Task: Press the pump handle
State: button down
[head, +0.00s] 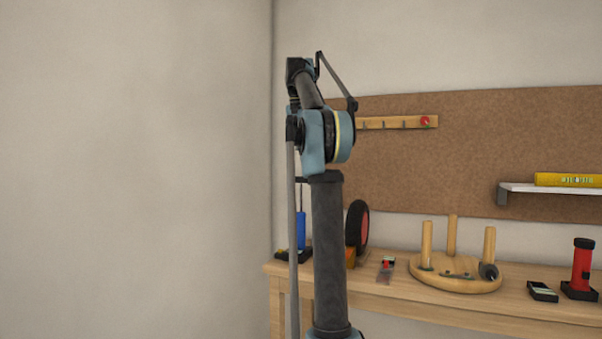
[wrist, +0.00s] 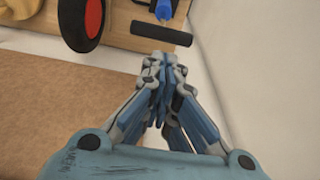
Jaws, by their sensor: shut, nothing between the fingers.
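The pump shows in the wrist view as a black bar handle (wrist: 162,33) above a blue body (wrist: 165,10). In the head view its blue body (head: 301,232) stands upright on the left end of the bench, with a thin rod rising from it; my arm hides part of it. My gripper (wrist: 162,62) is shut and empty in the wrist view. Its fingertips appear just below the handle in the picture, with a small gap seen between them; I cannot tell the height difference. I cannot make out the gripper's fingers in the head view.
A black wheel with a red hub (head: 358,226) stands close to the right of the pump.

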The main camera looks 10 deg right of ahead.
send_over(301, 196)
jog(key=w, duration=0.1)
jog(key=f, duration=1)
jog(key=shift+w+d, duration=0.1)
jog(key=shift+d, duration=0.15)
jog(key=shift+f, duration=0.1)
notch_tip(301, 196, down, 12)
jog(key=shift+f, duration=0.25)
jog(key=r, duration=0.4)
jog(key=s+r, duration=0.1)
jog(key=r, duration=0.4)
jog(key=a+r, duration=0.1)
jog(key=r, duration=0.4)
jog(key=shift+s+a, duration=0.1)
jog(key=shift+s, duration=0.25)
jog(key=shift+f, duration=0.1)
dwell(0.9)
